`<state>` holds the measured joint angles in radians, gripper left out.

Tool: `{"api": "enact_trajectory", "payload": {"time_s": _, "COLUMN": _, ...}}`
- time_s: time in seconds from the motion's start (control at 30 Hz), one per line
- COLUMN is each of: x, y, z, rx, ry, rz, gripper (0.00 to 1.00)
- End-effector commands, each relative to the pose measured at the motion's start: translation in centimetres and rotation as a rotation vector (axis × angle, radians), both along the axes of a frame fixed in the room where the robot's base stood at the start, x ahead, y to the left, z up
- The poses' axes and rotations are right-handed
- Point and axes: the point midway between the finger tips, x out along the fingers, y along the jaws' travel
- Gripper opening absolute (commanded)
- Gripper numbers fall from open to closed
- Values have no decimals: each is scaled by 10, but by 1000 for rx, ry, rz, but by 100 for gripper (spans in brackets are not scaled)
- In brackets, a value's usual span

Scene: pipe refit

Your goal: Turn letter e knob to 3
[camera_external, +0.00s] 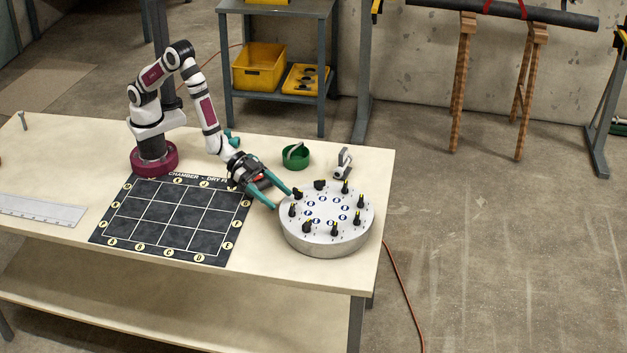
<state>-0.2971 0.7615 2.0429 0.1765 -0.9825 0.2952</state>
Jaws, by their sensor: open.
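A round grey knob plate (326,240) stands on the right part of the table. Several black knobs with yellow marks stand in a ring on its top, with blue-and-white round labels inside the ring. The letters and numbers are too small to read, so I cannot tell which knob is letter e or where it points. My gripper (282,198) is open, with its teal fingers reaching toward the left rear edge of the plate. A black knob (297,194) stands close to the fingertips; I cannot tell whether they touch. Nothing shows held between the fingers.
A black grid mat (172,220) with round yellow letter labels lies left of the plate. A green bowl (296,156) and a small white-and-black object (343,162) stand behind the plate. A ruler (40,211) lies at the far left. The table's right edge is close to the plate.

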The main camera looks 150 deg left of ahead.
Motion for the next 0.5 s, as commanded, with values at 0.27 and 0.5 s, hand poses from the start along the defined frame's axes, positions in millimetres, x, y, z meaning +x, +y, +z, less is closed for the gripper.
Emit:
{"api": "enact_trajectory", "payload": {"time_s": 0.27, "x": 66, "y": 25, "z": -31, "rx": -2, "ry": -1, "rz": 1, "gripper": 76}}
{"api": "enact_trajectory", "payload": {"time_s": 0.5, "x": 96, "y": 37, "z": -43, "rx": -3, "ry": 0, "rz": 1, "gripper": 76}}
